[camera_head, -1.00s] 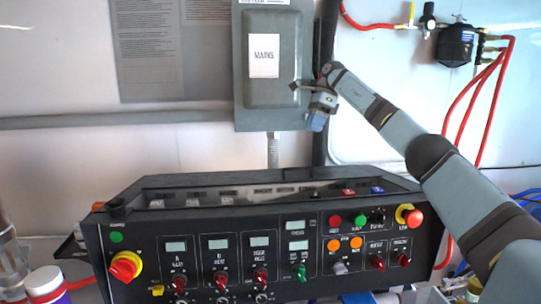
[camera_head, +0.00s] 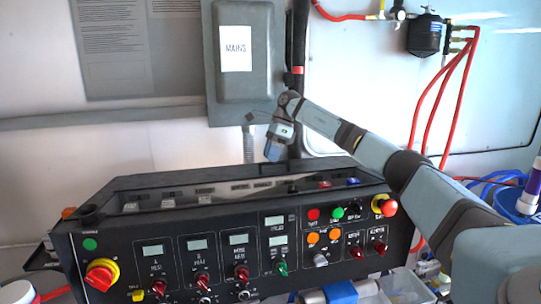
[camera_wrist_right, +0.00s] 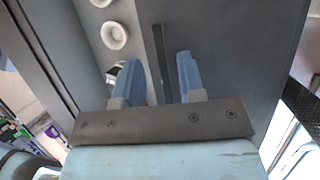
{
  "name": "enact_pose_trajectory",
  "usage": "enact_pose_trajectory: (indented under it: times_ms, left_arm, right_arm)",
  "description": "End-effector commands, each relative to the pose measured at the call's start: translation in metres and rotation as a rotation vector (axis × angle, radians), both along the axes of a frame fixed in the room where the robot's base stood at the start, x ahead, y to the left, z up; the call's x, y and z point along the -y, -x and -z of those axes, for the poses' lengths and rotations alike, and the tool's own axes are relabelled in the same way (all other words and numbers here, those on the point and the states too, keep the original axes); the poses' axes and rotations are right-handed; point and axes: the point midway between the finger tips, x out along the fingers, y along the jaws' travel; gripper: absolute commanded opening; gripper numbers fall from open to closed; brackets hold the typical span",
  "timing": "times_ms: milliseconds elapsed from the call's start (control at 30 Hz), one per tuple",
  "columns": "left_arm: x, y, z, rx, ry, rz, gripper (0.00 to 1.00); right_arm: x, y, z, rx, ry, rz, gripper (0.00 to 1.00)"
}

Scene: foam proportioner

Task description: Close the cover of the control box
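A black control box (camera_head: 150,232) with knobs, buttons and displays on its sloped front stands across the lower middle of the head view. A recessed strip with small switches runs along its top. A grey wall box (camera_head: 240,90) labelled MAINS hangs behind it, its front appearing shut. My right gripper (camera_head: 273,150) points down just below the wall box's right corner, above the control box's back edge. In the right wrist view its two blue fingers (camera_wrist_right: 160,80) are apart with nothing visible between them, over a grey surface. I cannot tell whether they touch it. My left gripper is out of view.
A dark vertical pipe (camera_head: 298,70) and a thin conduit (camera_head: 249,145) run close to the right gripper. Red hoses (camera_head: 440,100) hang on the right wall. Blue hoses and a blue container (camera_head: 515,205) are at the right edge.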

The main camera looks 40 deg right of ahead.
Motion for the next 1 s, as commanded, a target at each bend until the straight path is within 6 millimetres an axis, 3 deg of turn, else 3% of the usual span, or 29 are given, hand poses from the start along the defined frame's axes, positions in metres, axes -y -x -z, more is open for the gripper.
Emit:
enact_pose_trajectory:
  times_ms: [400, 433, 600, 1000]
  left_arm:
    - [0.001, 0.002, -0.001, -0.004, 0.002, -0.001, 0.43]
    - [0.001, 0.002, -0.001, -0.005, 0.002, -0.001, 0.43]
    - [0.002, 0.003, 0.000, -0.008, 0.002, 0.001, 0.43]
    - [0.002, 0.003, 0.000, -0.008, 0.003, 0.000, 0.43]
  right_arm:
    - [-0.004, 0.000, 0.010, 0.000, 0.000, 0.000, 0.36]
    - [-0.004, 0.000, 0.010, 0.000, 0.000, 0.000, 0.34]
    - [-0.004, 0.000, 0.010, 0.001, 0.001, 0.000, 0.00]
    - [-0.015, 0.001, 0.008, 0.001, 0.001, -0.003, 0.00]
